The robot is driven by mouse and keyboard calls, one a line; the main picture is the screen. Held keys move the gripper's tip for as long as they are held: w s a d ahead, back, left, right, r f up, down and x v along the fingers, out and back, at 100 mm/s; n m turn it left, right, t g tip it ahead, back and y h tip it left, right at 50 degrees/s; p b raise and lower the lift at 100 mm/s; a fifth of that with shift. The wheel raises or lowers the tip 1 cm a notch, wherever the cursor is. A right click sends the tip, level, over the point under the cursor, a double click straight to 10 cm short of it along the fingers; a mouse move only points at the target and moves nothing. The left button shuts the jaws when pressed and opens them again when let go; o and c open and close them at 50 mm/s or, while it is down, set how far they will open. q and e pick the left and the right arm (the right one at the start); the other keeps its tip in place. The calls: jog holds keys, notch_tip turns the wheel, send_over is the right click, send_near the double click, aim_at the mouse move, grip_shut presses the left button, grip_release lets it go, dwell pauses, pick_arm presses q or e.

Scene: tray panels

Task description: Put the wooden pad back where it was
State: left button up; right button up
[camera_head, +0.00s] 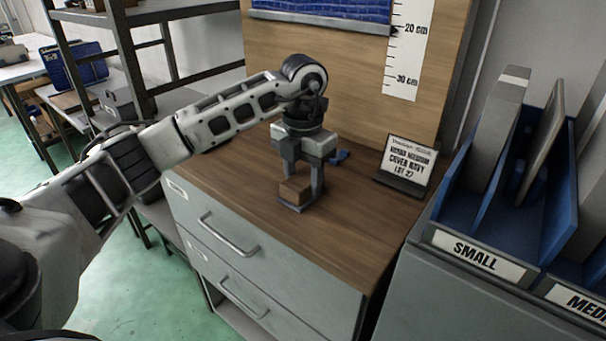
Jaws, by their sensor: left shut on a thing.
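The wooden pad (295,189) is a small brown block low over the wooden cabinet top. My left gripper (303,186) points down and is shut on it, with a finger on either side. A thin grey-blue edge shows just under the pad; I cannot tell what it belongs to, or whether the pad touches the surface. My right gripper is not in view.
A sign card on a dark stand (405,166) stands right of my gripper. A small blue object (340,156) lies behind it. A scaled board rises at the back. Blue bins labelled SMALL (474,255) stand at right. The front cabinet top (330,240) is clear.

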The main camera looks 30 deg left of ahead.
aim_at(303, 178)
pick_arm(q)
jog(key=o, duration=0.9)
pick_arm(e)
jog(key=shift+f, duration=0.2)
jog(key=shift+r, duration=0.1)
pick_arm(q)
notch_tip(303, 178, up, 12)
jog(key=shift+p, duration=0.5)
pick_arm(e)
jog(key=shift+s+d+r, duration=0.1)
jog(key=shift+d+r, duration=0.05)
pick_arm(q)
jog(key=shift+s, duration=0.1)
